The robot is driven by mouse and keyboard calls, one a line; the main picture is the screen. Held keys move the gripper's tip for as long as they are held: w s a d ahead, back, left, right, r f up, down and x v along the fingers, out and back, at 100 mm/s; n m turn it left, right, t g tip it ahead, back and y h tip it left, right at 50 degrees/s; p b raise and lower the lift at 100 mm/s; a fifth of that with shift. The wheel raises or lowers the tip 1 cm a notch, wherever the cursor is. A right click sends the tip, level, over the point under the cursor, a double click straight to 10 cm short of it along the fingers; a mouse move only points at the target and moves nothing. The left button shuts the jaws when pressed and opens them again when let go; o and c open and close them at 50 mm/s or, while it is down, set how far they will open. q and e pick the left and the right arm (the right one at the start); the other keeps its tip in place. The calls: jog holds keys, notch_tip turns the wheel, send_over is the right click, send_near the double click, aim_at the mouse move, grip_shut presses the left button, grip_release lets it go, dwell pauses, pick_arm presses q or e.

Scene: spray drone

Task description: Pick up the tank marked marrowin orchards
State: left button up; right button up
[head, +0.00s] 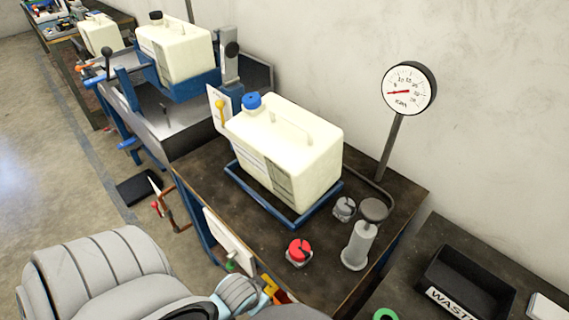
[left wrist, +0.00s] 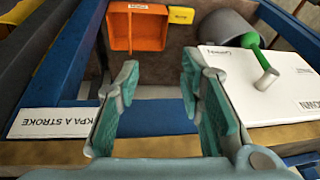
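A cream tank with a blue cap (head: 310,148) sits in a blue frame on the nearest dark bench. Another cream tank with a black cap (head: 180,52) stands on a blue support behind it. A third pale tank (head: 100,36) is farther back at the left. Labels on them are too small to read, so I cannot tell which is marked marrowin orchards. My left gripper is open and empty in the left wrist view (left wrist: 160,88), over a blue bar, with no tank between its fingers. In the head view its fingers are not clearly visible. My right gripper is not in view.
A gauge (head: 409,88) on a post, a grey pump (head: 360,245) and a red knob (head: 299,251) stand around the near tank. A white board (head: 230,242) hangs by the bench edge. An orange bin (left wrist: 137,28) is ahead. A black waste tray (head: 465,285) lies right.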

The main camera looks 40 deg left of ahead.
pick_arm(q)
notch_tip(320, 180, up, 7)
jog(key=w+n, duration=0.1)
jog(key=n+t+y, duration=0.6)
jog(key=n+t, duration=0.6)
jog(key=n, duration=0.9)
send_near(280, 115)
jog(key=shift+n+t, duration=0.3)
jog(key=p+x, duration=0.1)
jog(key=x, duration=0.2)
jog(key=p+x, duration=0.1)
jog(key=x, duration=0.3)
jog(key=p+x, duration=0.1)
jog(key=x, duration=0.2)
jog(key=shift+w+a+f, duration=0.1)
jog(key=shift+a+f, duration=0.05)
jog(key=shift+f, duration=0.2)
jog(key=shift+w+f, duration=0.15)
jog(key=shift+w, duration=0.05)
jog(key=shift+s, duration=0.1)
grip_shut()
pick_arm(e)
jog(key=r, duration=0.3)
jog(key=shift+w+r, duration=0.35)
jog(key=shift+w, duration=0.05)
pick_arm(q)
jog(key=shift+r, duration=0.2)
